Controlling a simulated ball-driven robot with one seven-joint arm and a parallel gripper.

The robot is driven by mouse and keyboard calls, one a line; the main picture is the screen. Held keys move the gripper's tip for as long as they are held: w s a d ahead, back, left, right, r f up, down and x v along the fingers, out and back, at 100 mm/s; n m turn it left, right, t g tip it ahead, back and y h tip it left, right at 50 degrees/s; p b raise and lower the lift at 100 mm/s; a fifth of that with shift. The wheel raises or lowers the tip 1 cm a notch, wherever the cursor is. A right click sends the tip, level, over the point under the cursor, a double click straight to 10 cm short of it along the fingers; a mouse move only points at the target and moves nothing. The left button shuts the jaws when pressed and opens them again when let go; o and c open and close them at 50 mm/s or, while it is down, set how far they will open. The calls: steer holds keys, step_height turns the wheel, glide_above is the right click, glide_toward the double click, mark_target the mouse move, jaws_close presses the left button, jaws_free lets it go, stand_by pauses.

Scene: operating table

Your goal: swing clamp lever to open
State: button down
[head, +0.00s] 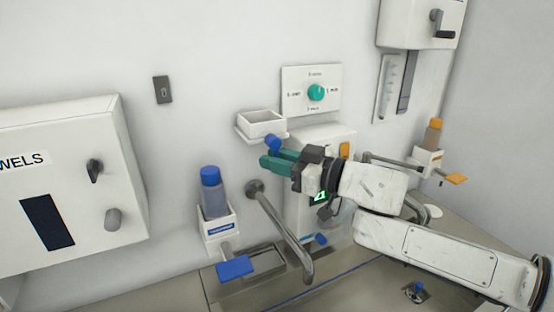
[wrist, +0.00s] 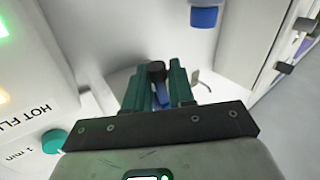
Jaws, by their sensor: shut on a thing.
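My gripper (head: 268,160) reaches left from the arm, in front of the white unit below a small white tray. In the wrist view its teal fingers (wrist: 156,78) stand on either side of a slim part with a dark rounded end (wrist: 156,70) and a blue stretch (wrist: 162,96). I take this part for the clamp lever; my gripper is shut on it. The fingers and palm hide its lower part and pivot. In the head view the fingers cover the lever, and a blue piece (head: 273,142) shows just above them.
The white tray (head: 261,124) is close above my fingers. A blue-capped bottle (head: 213,192) in a wall holder and a metal spout (head: 284,232) are near, left and below. A towel box (head: 62,190) hangs at left. A teal dial panel (head: 311,91) is above.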

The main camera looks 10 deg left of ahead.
steer(key=shift+d+r+p, duration=0.1)
steer(key=shift+r+p, duration=0.05)
steer(key=shift+p, duration=0.15)
steer(key=n+h+p, duration=0.1)
steer(key=p, duration=0.1)
steer(key=n+p, duration=0.1)
steer(key=p, duration=0.1)
steer(key=shift+w+d+r+n+g+h, duration=0.3)
steer(key=shift+w+d+r+h, duration=0.05)
steer(key=shift+d+r+h, duration=0.05)
steer(key=shift+w+d+r+n+h+p, duration=0.1)
steer(key=shift+w+d+n+h+p, duration=0.1)
steer(key=shift+n+h+p, duration=0.4)
steer(key=shift+w+d+n+h+p, duration=0.1)
steer(key=shift+d+n+h+p, duration=0.1)
steer(key=shift+n+h+p, duration=0.4)
steer(key=c, duration=1.1)
jaws_free()
